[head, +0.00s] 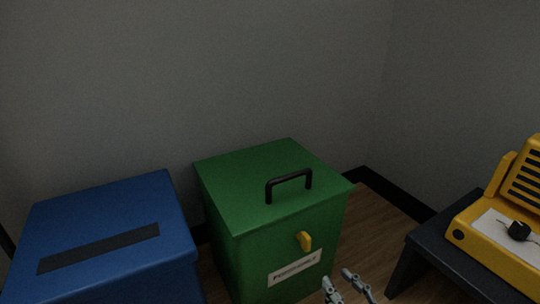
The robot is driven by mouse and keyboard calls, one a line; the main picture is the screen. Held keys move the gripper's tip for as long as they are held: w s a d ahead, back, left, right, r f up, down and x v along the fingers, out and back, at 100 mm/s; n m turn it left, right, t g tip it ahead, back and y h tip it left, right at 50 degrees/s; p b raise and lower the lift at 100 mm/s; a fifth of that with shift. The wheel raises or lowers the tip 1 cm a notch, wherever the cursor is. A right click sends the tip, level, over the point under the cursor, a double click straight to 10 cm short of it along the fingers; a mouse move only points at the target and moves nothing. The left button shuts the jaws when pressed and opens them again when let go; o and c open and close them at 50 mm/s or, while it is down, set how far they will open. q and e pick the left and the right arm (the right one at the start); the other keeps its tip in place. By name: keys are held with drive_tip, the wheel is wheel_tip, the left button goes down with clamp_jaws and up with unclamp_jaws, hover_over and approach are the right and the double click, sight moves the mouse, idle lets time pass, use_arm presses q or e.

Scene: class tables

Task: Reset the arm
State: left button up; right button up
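My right gripper (344,286) shows at the bottom edge of the head view, right of centre. Its two grey fingers are spread apart with nothing visible between them. It is in front of the lower right part of a green box (240,235) and appears apart from it. My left gripper is not in the picture.
The green box has a black handle (289,184) on top and a yellow knob (304,241) on its front. A blue bin (110,215) with a dark slot stands left. A yellow device (500,262) rests on a dark table (428,256) at right. Grey walls close the back.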

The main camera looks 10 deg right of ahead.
drive_tip(key=s+d+m+g+h, duration=0.1)
drive_tip(key=s+d+g+h, duration=0.1)
drive_tip(key=s, duration=0.9)
drive_tip(key=s+d+r+m+g+h, duration=0.3)
drive_tip(key=s+r+g+h, duration=0.1)
drive_tip(key=s+r+g, duration=0.4)
use_arm(q)
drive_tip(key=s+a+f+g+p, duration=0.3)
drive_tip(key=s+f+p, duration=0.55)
drive_tip(key=p, duration=0.75)
use_arm(e)
drive_tip(key=s+d+f+g, duration=0.3)
drive_tip(key=s+d+f, duration=0.1)
drive_tip(key=s+f, duration=0.4)
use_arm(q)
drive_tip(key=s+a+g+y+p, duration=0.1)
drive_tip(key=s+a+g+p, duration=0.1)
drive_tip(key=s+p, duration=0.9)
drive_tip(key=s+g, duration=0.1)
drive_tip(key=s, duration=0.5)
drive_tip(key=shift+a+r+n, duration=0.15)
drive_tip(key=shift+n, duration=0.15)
use_arm(e)
drive_tip(key=s+d+g+h, duration=0.1)
drive_tip(key=s+g, duration=0.2)
drive_tip(key=s, duration=1.5)
drive_tip(key=shift+d+g, duration=0.3)
